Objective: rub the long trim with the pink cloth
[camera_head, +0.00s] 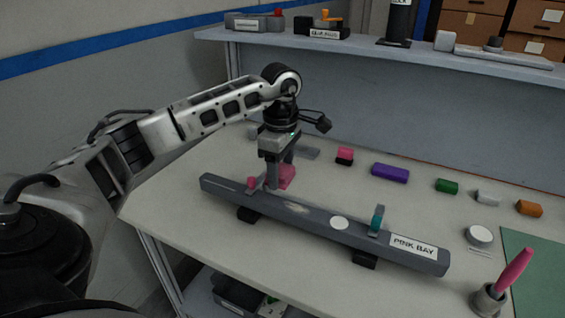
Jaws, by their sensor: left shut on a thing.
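The long trim (300,216) is a dark grey bar lying slantwise across the table on small black supports. It carries a label reading PINK BAY, a white round spot, a pale smudge, a small pink piece near its left end and a teal upright piece near its right. My left gripper (276,178) points down at the trim's far edge, left of the middle. It is shut on the pink cloth (288,174), which is partly hidden by the fingers. I cannot tell whether the cloth touches the trim. My right gripper is not in view.
Behind the trim stand a pink-and-black block (345,155), a purple block (390,172), a green block (447,186) and an orange block (529,208). A cup with a pink-handled tool (490,299) stands at the front right, near a green mat (540,270). A raised shelf (400,68) runs along the back.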

